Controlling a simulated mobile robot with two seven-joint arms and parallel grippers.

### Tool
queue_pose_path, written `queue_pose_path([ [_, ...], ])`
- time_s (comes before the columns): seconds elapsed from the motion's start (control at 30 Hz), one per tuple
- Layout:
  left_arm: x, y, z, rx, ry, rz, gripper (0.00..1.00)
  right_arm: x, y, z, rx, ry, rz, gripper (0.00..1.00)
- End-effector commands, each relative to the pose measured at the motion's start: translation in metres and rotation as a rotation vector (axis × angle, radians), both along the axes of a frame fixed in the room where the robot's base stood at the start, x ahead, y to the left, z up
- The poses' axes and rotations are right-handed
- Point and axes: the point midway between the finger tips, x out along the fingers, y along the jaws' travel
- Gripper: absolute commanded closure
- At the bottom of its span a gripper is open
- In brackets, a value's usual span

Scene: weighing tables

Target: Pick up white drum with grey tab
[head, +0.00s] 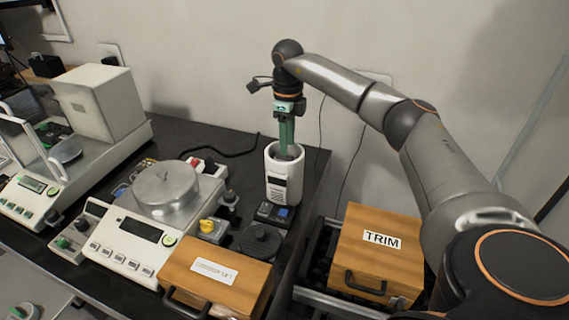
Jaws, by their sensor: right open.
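A white drum (283,183) stands upright at the back right of the dark table. It has a dark label on its front, and a greyish part shows inside its rim. My right gripper (287,150) points straight down over the drum, and its green fingers reach to the drum's mouth. The right gripper is open; the fingertips are partly hidden by the rim, so I cannot tell whether they touch the grey part. My left gripper is not in view.
A scale with a round metal pan (165,188) stands left of the drum. A wooden box (218,275) with a handle is in front, near a black round weight (261,241). A wooden TRIM box (374,262) sits right. A larger balance (103,103) stands far left.

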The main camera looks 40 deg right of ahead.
Motion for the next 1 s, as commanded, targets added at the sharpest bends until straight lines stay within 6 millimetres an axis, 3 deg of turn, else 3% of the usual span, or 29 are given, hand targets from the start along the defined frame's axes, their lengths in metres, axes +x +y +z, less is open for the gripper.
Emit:
queue_pose_path([
  [0.2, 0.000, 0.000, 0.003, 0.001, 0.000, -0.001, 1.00, 0.001, 0.002, -0.032, -0.001, 0.003, 0.000, 0.55],
  [0.5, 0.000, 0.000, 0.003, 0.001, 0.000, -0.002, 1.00, 0.001, 0.002, -0.037, -0.001, 0.000, 0.000, 0.55],
  [0.9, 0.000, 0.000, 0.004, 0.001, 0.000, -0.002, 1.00, 0.001, 0.002, -0.036, -0.001, 0.000, 0.001, 0.99],
  [1.0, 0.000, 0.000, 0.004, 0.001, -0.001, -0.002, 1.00, 0.001, 0.002, -0.036, -0.001, 0.000, 0.001, 1.00],
])
